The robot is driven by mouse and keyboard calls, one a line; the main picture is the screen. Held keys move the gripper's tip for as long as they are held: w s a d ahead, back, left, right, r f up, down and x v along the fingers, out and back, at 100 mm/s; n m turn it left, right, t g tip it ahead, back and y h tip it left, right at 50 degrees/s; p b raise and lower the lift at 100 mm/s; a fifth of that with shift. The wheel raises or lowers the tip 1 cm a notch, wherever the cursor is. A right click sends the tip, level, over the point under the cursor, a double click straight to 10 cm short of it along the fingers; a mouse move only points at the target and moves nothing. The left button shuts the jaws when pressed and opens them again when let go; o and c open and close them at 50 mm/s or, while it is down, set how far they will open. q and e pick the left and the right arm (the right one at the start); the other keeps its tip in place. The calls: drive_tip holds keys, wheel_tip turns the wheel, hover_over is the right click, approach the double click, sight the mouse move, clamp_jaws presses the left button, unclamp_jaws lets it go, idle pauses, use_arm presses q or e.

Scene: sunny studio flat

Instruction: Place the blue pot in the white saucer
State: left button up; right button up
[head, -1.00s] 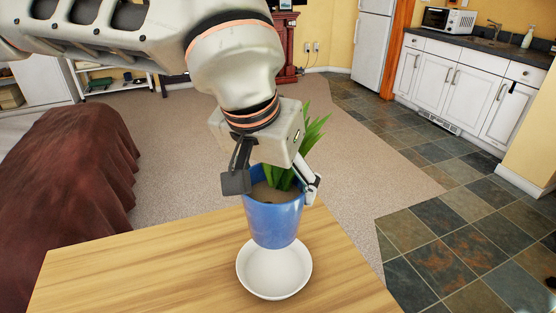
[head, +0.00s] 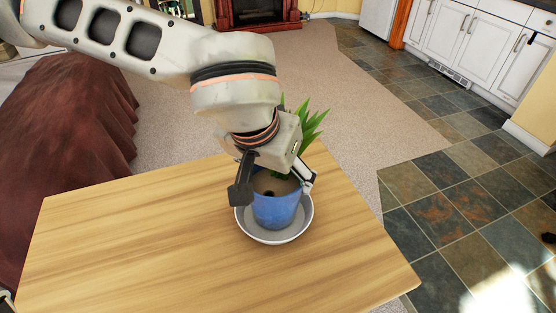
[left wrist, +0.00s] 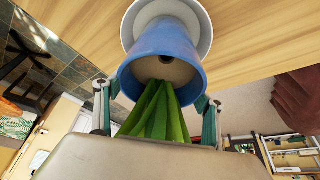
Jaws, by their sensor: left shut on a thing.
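The blue pot (head: 275,211) with a green leafy plant is upright within the rim of the white saucer (head: 246,229) on the wooden table. Its base appears to be at the saucer's floor, but I cannot tell whether it fully rests there. My left gripper (head: 273,188) is shut on the pot, with one finger on each side near the top rim. In the left wrist view the pot (left wrist: 160,62) is between the fingers, and the saucer (left wrist: 203,28) shows around its base. My right gripper is in neither view.
The wooden table (head: 130,235) is otherwise clear, with much free room left of the saucer. A brown draped piece of furniture (head: 65,150) stands to the left. Slate tiles (head: 450,220) cover the floor at right; white cabinets (head: 480,45) stand farther back.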

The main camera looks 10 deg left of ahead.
use_arm(q)
drive_tip(key=shift+r, duration=0.2)
drive_tip(key=shift+f, duration=0.15)
drive_tip(key=o, duration=2.1)
drive_tip(key=shift+f, duration=0.1)
